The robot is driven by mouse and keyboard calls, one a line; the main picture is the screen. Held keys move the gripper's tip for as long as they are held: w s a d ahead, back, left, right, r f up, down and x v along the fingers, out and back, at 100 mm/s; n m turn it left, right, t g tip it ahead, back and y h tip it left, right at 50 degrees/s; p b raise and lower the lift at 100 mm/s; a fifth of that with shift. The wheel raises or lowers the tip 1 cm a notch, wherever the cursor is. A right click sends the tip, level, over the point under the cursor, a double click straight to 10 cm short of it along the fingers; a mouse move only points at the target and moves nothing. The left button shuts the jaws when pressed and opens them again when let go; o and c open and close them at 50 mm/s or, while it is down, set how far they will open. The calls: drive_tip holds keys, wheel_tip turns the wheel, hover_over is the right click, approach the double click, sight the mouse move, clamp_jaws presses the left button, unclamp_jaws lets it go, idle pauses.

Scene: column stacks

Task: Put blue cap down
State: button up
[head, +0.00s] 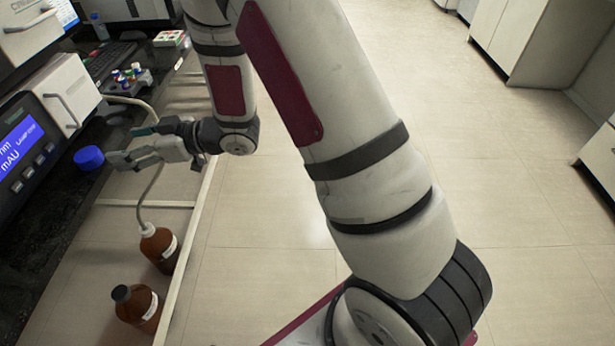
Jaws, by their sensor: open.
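The blue cap (89,158) is on the dark bench top at the left of the head view, in front of the instrument with the blue screen. My gripper (114,147) is open just to the right of the cap, with its fingers pointing left toward it. The fingers look empty, and a small gap seems to lie between the fingertips and the cap. Whether the cap rests fully flat on the bench is hard to tell at this size.
The instrument with the blue screen (22,148) stands left of the cap. Brown bottles (159,248) (137,306) stand below, one with a tube running into it. A rack of small vials (127,80) and a keyboard (110,62) lie farther back. Open floor (510,200) is at right.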

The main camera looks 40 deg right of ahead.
drive_tip(key=w+d+r+m+t+h, duration=0.1)
drive_tip(key=d+r+m+h, duration=0.1)
drive_tip(key=d+r+h, duration=0.6)
drive_tip(key=s+d+r+m+g+h, duration=0.25)
drive_tip(key=s+d+m+h, duration=0.25)
drive_tip(key=s+d, duration=0.6)
drive_tip(key=s+r+m+g, duration=0.1)
drive_tip(key=s+m+g, duration=0.2)
drive_tip(key=s, duration=2.9)
drive_tip(key=g, duration=0.5)
drive_tip(key=shift+a+r+y, duration=0.25)
drive_tip(key=shift+y, duration=0.15)
